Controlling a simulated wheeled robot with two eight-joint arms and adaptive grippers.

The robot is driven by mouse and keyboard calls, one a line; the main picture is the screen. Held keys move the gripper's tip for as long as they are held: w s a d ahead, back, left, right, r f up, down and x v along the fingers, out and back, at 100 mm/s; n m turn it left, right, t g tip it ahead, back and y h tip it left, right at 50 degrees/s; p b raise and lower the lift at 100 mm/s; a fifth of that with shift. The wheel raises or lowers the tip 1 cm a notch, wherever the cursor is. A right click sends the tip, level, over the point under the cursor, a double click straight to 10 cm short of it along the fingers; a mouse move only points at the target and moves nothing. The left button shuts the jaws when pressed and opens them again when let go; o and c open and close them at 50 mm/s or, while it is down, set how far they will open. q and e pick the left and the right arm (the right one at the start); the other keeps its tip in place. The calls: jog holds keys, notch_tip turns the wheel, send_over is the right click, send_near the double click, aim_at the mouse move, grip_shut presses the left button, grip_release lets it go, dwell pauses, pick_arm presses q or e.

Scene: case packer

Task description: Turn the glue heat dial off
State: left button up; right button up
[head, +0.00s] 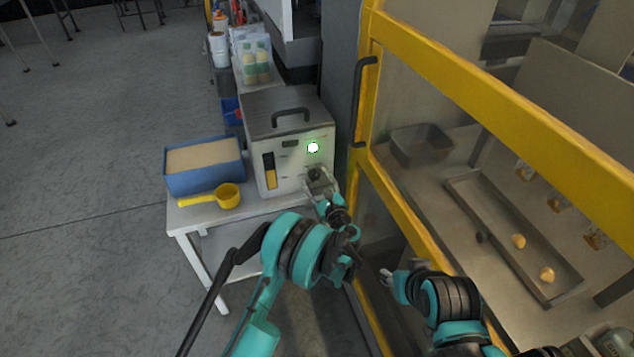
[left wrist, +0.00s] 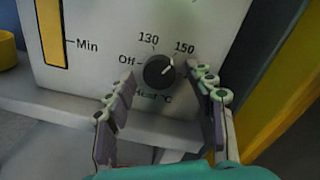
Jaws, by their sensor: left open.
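The glue unit (head: 290,140) is a grey metal box with a top handle, standing on a white table. Its black heat dial (left wrist: 159,72) shows in the left wrist view on the pale front panel. "Off" is printed to its left, "130" at upper left and "150" at upper right. The dial's white mark points to the upper right, towards 150. My left gripper (head: 320,184) is at the panel's lower right, its open fingers (left wrist: 161,76) on either side of the dial. Contact cannot be told. My right gripper (head: 387,276) is low, beside the yellow frame, away from the unit.
A blue bin (head: 205,178) of tan granules and a yellow scoop (head: 223,197) are left of the unit on the white table (head: 185,217). A yellow-framed guard (head: 400,205) with a black handle (head: 360,100) stands close on the right.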

pick_arm(q)
jog(key=shift+c, duration=0.4)
jog(key=c, duration=1.1)
